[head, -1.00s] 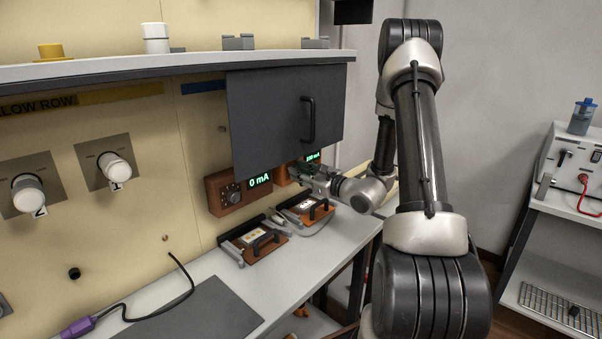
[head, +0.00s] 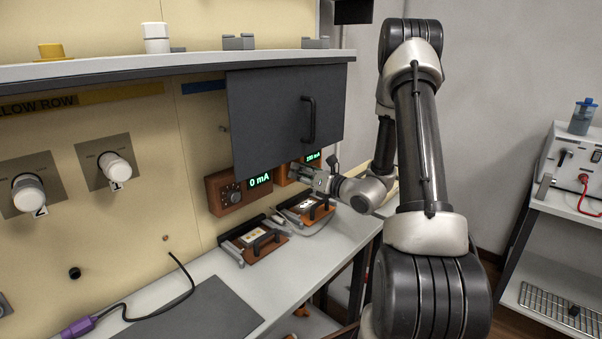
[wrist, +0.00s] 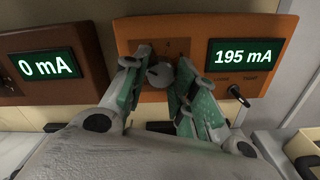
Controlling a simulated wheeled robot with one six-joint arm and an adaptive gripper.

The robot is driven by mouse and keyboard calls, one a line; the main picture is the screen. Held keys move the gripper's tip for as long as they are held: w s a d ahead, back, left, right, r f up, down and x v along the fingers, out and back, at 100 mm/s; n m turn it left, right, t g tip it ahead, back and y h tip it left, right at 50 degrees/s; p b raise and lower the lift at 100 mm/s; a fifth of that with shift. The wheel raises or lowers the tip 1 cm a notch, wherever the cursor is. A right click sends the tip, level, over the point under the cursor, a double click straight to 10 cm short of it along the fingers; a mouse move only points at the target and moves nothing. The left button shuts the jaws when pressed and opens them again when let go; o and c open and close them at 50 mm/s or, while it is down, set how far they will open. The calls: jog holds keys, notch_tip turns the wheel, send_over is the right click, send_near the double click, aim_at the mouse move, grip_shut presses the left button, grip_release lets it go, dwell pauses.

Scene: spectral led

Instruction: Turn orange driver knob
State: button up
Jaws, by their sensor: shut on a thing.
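The orange driver (wrist: 190,48) fills the upper middle of the wrist view, its green display (wrist: 243,56) reading 195 mA. Its grey round knob (wrist: 160,75) sits left of the display. My gripper (wrist: 161,78) has one finger on each side of the knob and is shut on it. In the head view my gripper (head: 308,176) is at the front of the orange driver (head: 281,176), under the dark raised door, and hides the knob there.
A brown driver (head: 222,200) reading 0 mA stands just left. The dark door (head: 285,120) hangs above my gripper. Two orange-brown fixtures with black handles (head: 262,243) (head: 315,209) lie on the bench below.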

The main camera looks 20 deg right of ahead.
jog(key=shift+m, duration=8.3)
jog(key=o, duration=1)
jog(key=shift+r, duration=0.1)
jog(key=shift+s, duration=0.1)
jog(key=v, duration=1.1)
jog(key=shift+s+d, duration=0.1)
jog(key=shift+s, duration=0.3)
